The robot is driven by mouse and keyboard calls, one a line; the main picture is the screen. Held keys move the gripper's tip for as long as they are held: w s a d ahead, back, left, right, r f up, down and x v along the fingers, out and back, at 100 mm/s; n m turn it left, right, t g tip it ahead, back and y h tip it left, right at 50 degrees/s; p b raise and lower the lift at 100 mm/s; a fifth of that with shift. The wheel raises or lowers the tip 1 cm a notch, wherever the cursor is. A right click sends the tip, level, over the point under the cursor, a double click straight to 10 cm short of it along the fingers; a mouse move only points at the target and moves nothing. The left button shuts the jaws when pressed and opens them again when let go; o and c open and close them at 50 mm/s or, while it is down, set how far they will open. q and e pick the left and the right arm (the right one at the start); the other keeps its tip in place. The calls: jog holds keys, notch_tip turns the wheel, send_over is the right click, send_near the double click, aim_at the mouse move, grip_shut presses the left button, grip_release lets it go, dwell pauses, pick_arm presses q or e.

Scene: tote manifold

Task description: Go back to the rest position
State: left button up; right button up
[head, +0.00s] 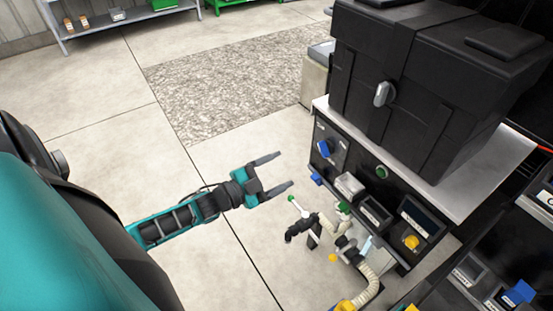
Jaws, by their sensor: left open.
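My left gripper (279,174) reaches in from the left on its teal and black arm. Its two grey fingers are spread apart with nothing between them, and they point toward the black cabinet at the right. It hangs over bare floor, apart from the cabinet front. No right gripper shows in the head view.
A large black tote (418,75) stands on a white-topped bench (462,190) at the right. Its front panel carries a blue knob (325,148) and small bins. Black and white pipe fittings (322,222) sit just below and right of my left gripper. A grey shelf (130,18) stands far back; floor between is clear.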

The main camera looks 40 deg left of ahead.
dwell(0.4)
pick_arm(q)
jog(key=s+d+r+n+g+y+p, duration=0.3)
jog(key=s+d+n+g+p, duration=0.3)
jog(key=s+d+n+p, duration=0.3)
jog(key=s+d+r+n, duration=0.1)
jog(key=s+d, duration=0.3)
jog(key=d, duration=0.1)
jog(key=shift+s+y, duration=0.25)
jog(key=shift+y, duration=0.15)
pick_arm(e)
jog(key=s+d+r+h, duration=0.1)
jog(key=d+r, duration=0.2)
jog(key=r, duration=0.2)
jog(key=shift+s, duration=0.25)
pick_arm(q)
jog(key=shift+r, duration=0.1)
pick_arm(e)
jog(key=shift+a, duration=0.15)
